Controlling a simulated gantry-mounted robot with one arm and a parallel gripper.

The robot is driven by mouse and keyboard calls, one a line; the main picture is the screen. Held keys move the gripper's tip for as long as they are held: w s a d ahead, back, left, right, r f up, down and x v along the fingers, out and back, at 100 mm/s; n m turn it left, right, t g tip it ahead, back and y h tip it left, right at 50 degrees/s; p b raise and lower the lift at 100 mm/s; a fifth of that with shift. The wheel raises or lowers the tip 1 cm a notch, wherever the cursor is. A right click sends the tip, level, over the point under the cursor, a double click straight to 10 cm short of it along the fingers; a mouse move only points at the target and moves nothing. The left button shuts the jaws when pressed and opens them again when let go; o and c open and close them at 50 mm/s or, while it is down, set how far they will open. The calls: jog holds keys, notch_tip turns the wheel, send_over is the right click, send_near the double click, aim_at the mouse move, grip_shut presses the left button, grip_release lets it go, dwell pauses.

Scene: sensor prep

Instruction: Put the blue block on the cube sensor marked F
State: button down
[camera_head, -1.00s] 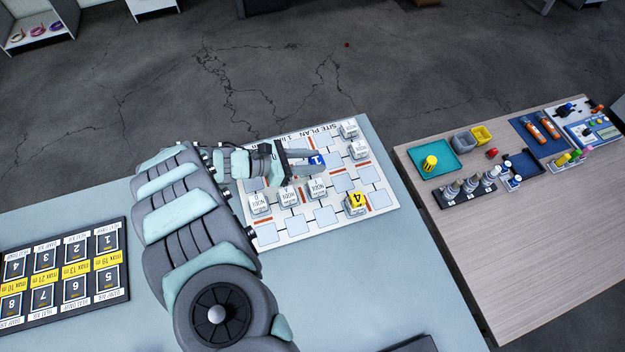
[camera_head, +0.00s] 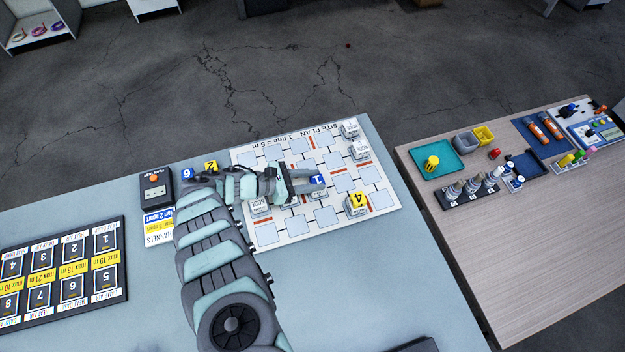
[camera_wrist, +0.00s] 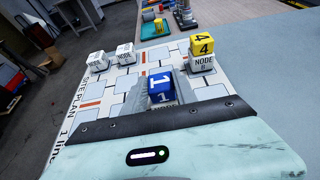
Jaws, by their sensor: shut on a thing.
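My gripper (camera_head: 312,183) is shut on a blue block (camera_head: 317,179) marked 1. In the wrist view, the block (camera_wrist: 160,88) sits between the two grey fingers. A white cube sensor (camera_wrist: 165,105) shows just under the block, partly hidden; I cannot read its letter or tell whether they touch. Other white cube sensors stand on the site plan, two at its far right edge (camera_head: 349,129) (camera_head: 360,150) and one near my gripper's left (camera_head: 260,206). A yellow block (camera_head: 357,200) marked 4 sits on another cube sensor (camera_wrist: 202,64). I cannot make out F on any sensor.
A blue block (camera_head: 188,174) marked 6 and a yellow block (camera_head: 210,166) marked 2 stand behind my arm, near a dark box (camera_head: 155,190) with an orange button. A numbered board (camera_head: 62,268) lies left. A wooden table (camera_head: 500,240) stands right.

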jog(key=shift+f, duration=0.1)
jog(key=c, duration=1)
grip_release()
jog(key=shift+a+r, duration=0.1)
jog(key=shift+r, duration=0.2)
jog(key=v, duration=1.1)
jog(key=shift+a+r+b, duration=0.15)
jog(key=shift+a+b, duration=0.2)
jog(key=shift+s, duration=0.15)
